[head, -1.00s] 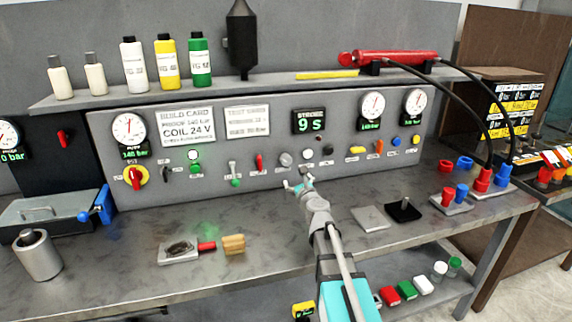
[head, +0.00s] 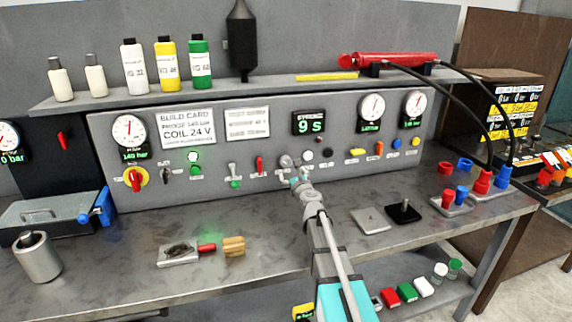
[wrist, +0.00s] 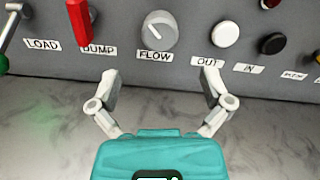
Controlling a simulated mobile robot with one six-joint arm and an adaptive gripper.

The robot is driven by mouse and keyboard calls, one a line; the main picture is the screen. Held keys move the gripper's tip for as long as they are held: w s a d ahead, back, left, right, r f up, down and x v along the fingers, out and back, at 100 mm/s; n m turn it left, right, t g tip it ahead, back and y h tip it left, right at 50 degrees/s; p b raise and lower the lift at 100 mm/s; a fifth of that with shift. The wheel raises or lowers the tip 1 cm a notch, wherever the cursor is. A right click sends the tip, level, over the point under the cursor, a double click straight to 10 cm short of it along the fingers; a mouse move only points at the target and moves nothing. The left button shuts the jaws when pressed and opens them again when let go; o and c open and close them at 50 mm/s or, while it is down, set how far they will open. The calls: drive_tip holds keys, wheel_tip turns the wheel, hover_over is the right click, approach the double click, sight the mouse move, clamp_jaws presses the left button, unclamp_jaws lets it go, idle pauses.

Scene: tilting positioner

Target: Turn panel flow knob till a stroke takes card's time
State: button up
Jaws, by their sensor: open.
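The flow knob (wrist: 159,31) is a round grey knob with a pointer mark, above the FLOW label (wrist: 156,57) in the wrist view. In the head view the knob (head: 286,161) is partly behind my gripper (head: 297,172). My gripper also shows in the wrist view (wrist: 158,84), open and empty. Its fingers are spread below the knob, left and right of it, and do not visibly hold it. The stroke display (head: 310,122) reads 9 s. The build card (head: 186,126) shows proof 140 bar and coil 24 V. The test card (head: 247,124) is too blurred to read.
Beside the knob are the red dump lever (wrist: 80,22) on the left and the white OUT button (wrist: 226,34) on the right. A red cylinder (head: 398,57) lies on the shelf.

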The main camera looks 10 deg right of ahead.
sight(287, 164)
drive_tip(key=w, duration=0.8)
drive_tip(key=shift+w+a, duration=0.1)
drive_tip(key=shift+a, duration=0.05)
drive_tip(key=c, duration=1.1)
drive_tip(key=shift+n, duration=0.5)
drive_tip(key=n, duration=1.2)
